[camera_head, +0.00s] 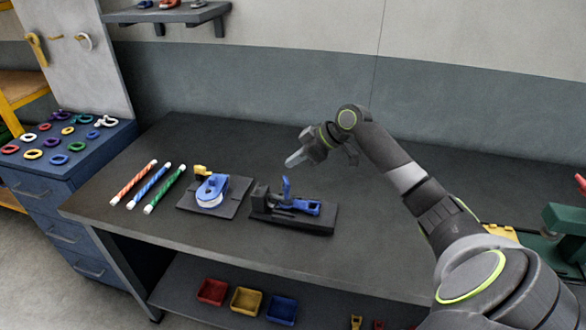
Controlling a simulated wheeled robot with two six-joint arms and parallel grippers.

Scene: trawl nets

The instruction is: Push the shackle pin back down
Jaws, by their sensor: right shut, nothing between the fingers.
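A dark fixture (320,224) lies on the bench with blue parts on it. A blue piece (286,186), which looks like the shackle pin, stands up from it. A blue forked part (308,207), probably the shackle, lies to its right. My right gripper (295,160) is shut and empty. Its fingertips are above and slightly right of the upright blue piece, seemingly apart from it. The pin's lower end is hidden in the fixture. My left gripper is not in view.
A blue pulley block (212,187) sits on a dark plate left of the fixture. A green device (567,220) stands at the far right. The bench (225,140) is clear behind the fixture.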

